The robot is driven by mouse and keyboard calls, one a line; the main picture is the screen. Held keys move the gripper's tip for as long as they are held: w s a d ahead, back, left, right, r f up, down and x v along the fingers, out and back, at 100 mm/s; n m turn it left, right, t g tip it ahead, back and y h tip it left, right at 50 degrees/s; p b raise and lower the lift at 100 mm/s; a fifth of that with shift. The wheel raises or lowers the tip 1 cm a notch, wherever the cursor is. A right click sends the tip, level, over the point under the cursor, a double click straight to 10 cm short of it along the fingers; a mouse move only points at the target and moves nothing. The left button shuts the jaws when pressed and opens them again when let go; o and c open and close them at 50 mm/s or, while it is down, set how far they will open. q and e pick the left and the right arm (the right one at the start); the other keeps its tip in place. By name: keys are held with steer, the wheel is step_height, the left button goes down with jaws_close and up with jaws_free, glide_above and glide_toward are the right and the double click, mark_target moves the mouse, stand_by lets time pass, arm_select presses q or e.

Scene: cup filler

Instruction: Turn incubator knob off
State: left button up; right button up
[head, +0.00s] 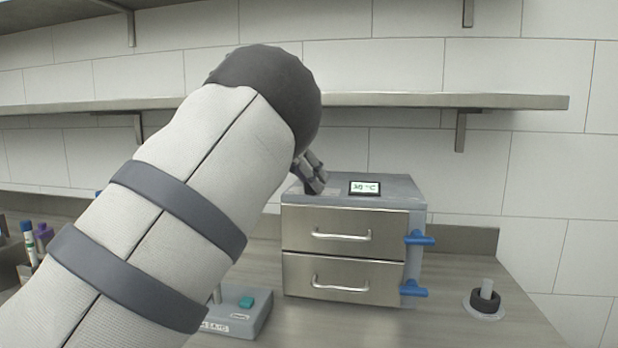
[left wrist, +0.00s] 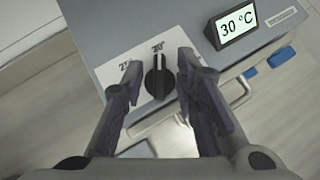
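The incubator (head: 345,235) is a metal box with two drawers on the counter, and its display (head: 364,188) reads 30 °C. The display also shows in the left wrist view (left wrist: 236,25). My left gripper (left wrist: 157,82) is open, with one finger on each side of the knob. I cannot tell whether the fingers touch it. In the head view the left gripper (head: 314,180) is over the incubator's top left, and the knob is hidden.
Blue latches (head: 419,239) stick out on the incubator's right side. A grey device with a teal button (head: 246,302) stands at the front left. A black ring on a post (head: 486,300) is at the right. A shelf (head: 440,101) runs above. Tubes (head: 43,232) stand far left.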

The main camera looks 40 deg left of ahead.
arm_select(q)
jaws_close()
